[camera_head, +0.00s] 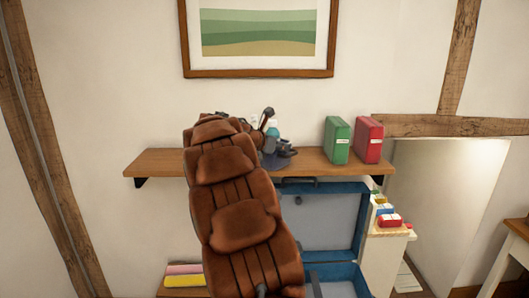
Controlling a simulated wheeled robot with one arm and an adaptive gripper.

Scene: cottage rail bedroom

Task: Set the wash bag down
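My brown segmented arm reaches up the middle of the view to the wooden wall shelf (158,162). My dark gripper (279,137) is just past the arm's end, over the shelf. A small dark blue shape (271,161) shows low beside the gripper at shelf level; it may be the wash bag, but it is too small and covered to be sure. A teal and white thing (273,129) shows behind the gripper. I cannot tell whether the fingers are open or shut, or whether they touch anything.
A green box file (337,141) and a red one (369,140) stand on the shelf's right part. The shelf's left part is bare. Below is an open blue case (322,222). A framed picture (259,73) hangs above. Small coloured items (388,219) sit at right.

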